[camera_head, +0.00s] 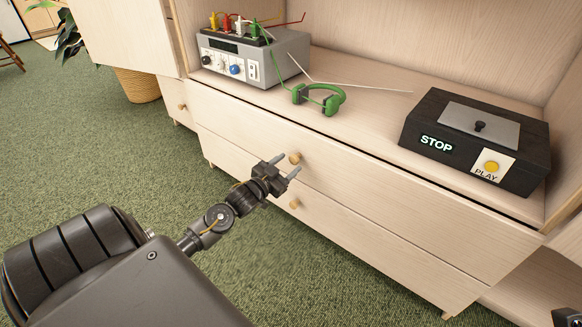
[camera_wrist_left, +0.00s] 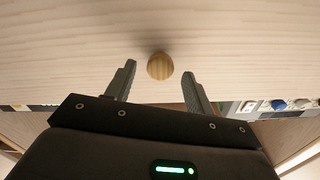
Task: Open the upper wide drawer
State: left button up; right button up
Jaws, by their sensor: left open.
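The upper wide drawer (camera_head: 370,180) is a pale wood front below the cabinet top, and it looks shut. Its round wooden knob (camera_head: 295,158) sits just past my left gripper (camera_head: 285,167) in the head view. The left gripper is open and empty. In the left wrist view, the knob (camera_wrist_left: 160,66) shows between the two fingertips (camera_wrist_left: 159,69), with a gap on both sides. I cannot tell how far the fingers stand from the drawer front.
A lower drawer (camera_head: 380,235) with its own knob (camera_head: 294,204) lies below. On the cabinet top are a grey instrument box (camera_head: 258,65), green headphones (camera_head: 320,97) and a black STOP/PLAY box (camera_head: 475,140). A plant basket (camera_head: 138,85) stands behind left. Green carpet in front is clear.

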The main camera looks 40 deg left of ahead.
pick_arm(q)
jog(key=shift+w, duration=1.05)
grip_shut()
